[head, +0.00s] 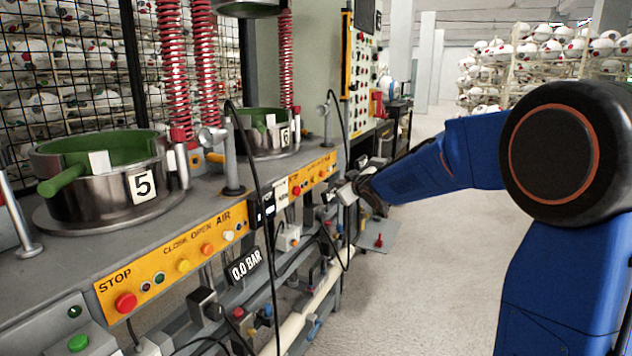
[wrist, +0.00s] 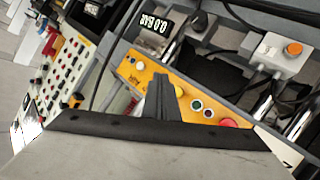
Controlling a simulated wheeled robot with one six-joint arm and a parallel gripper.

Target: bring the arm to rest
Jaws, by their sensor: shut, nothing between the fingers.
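My blue arm reaches in from the right in the head view. My gripper (head: 347,192) is at its far end, near the front edge of the press bench. In the wrist view, the dark fingers of my gripper (wrist: 164,82) are closed together and hold nothing. They appear in front of the yellow button panel (wrist: 140,70); whether they touch anything there cannot be told.
Cables hang there. Open floor (head: 420,290) lies to the right.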

